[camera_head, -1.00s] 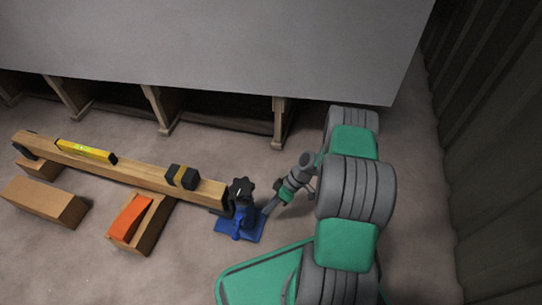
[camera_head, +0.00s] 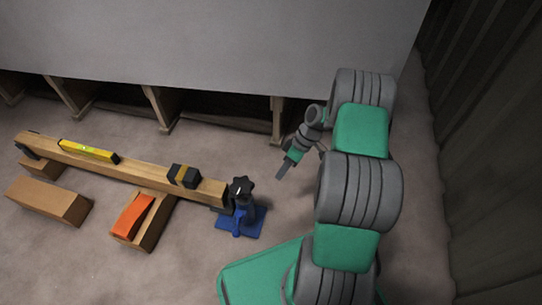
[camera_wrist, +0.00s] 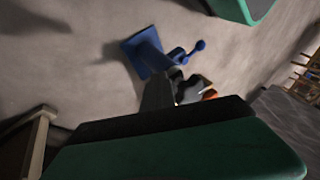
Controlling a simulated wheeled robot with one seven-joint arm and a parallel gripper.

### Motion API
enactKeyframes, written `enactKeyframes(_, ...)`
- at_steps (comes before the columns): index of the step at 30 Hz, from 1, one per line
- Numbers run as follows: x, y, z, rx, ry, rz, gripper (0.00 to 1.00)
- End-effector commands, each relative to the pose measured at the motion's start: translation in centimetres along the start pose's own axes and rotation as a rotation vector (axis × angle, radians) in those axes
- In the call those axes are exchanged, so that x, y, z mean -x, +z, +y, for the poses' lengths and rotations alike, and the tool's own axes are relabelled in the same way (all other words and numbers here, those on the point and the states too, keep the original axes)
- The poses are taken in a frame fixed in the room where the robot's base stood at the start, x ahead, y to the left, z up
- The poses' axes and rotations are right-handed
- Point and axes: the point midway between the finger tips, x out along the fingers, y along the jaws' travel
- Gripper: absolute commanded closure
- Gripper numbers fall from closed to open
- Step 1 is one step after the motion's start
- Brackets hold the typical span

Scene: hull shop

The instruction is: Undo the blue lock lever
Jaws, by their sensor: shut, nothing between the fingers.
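The blue lock lever (camera_head: 237,221) is on a small jack stand with a blue base plate (camera_head: 255,222) and a black star knob (camera_head: 242,187) on top. In the wrist view the lever (camera_wrist: 190,52) sticks out to the right of the stand, with a rounded knob at its end. My gripper (camera_head: 282,172) is shut and empty, up and right of the stand and clear of it. In the wrist view its dark fingers (camera_wrist: 158,92) point toward the stand and partly cover the star knob (camera_wrist: 192,88).
A wooden beam (camera_head: 140,172) carrying a yellow level (camera_head: 88,151) and a black block (camera_head: 184,175) ends beside the stand. An orange wedge (camera_head: 134,215) lies left. A grey hull (camera_head: 220,50) on wooden posts overhangs behind. Floor right of the stand is free.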

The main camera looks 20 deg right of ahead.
Motion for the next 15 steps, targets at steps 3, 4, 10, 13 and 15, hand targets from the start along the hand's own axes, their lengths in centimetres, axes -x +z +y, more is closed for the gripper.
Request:
enactKeyframes(3,1.8,-1.4,-1.2,-0.041,0.037,-0.033,1.0)
enactKeyframes(4,2.2,-1.7,-1.5,-0.051,0.046,-0.04,1.0)
enactKeyframes(10,4.8,-3.5,-4.0,-0.131,0.112,-0.084,1.0)
enactKeyframes(13,6.0,-4.3,-5.4,-0.17,0.149,-0.1,1.0)
enactKeyframes(15,6.8,-4.7,-6.4,-0.199,0.175,-0.109,1.0)
